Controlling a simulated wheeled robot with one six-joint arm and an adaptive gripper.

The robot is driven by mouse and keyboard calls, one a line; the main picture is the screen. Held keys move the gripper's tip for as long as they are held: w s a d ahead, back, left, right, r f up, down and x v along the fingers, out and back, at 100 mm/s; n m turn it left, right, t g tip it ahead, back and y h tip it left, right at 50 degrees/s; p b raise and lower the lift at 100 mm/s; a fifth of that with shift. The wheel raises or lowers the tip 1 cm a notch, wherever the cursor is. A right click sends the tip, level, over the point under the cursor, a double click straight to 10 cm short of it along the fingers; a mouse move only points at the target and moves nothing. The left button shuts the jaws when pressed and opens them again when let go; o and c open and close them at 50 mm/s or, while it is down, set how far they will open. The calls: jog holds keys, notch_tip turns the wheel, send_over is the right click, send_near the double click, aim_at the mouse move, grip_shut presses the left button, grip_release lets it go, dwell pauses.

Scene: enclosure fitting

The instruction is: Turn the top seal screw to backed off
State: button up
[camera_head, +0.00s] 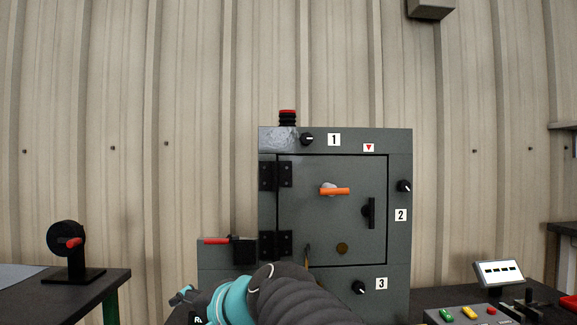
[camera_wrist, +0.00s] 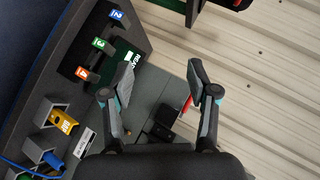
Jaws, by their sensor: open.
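The grey enclosure (camera_head: 335,225) stands upright in the middle of the head view with its door shut. The top seal screw, a black knob with a pale mark (camera_head: 307,139), sits on the upper frame beside the label 1 (camera_head: 334,139). Two similar knobs sit by label 2 (camera_head: 404,186) and label 3 (camera_head: 359,288). My gripper (camera_wrist: 160,80) is open and empty in the wrist view, its fingers spread wide. In the head view my arm is low in front of the enclosure, below and away from the top screw. The wrist view does not show the top screw.
The door has an orange handle (camera_head: 335,191) and a black handle (camera_head: 371,213). A red-lever box (camera_head: 244,250) juts out at lower left. A control panel (camera_head: 480,314) stands at lower right. The wrist view shows a rack with numbered tags (camera_wrist: 99,43) and a yellow piece (camera_wrist: 64,117).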

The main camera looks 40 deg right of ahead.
jog(key=w+d+r+m+t+h+b, duration=0.25)
jog(key=w+d+r+m+t, duration=0.3)
jog(key=d+r+m, duration=0.65)
jog(key=m+t+h+b, duration=0.3)
jog(key=m+h, duration=0.7)
jog(key=m, duration=0.4)
send_near(307, 139)
jog(key=shift+g, duration=0.25)
jog(key=p+x, duration=0.5)
jog(key=x, duration=0.4)
jog(key=shift+w+d+r, duration=0.1)
jog(key=shift+w+r, duration=0.05)
jog(key=shift+r, duration=0.05)
grip_shut()
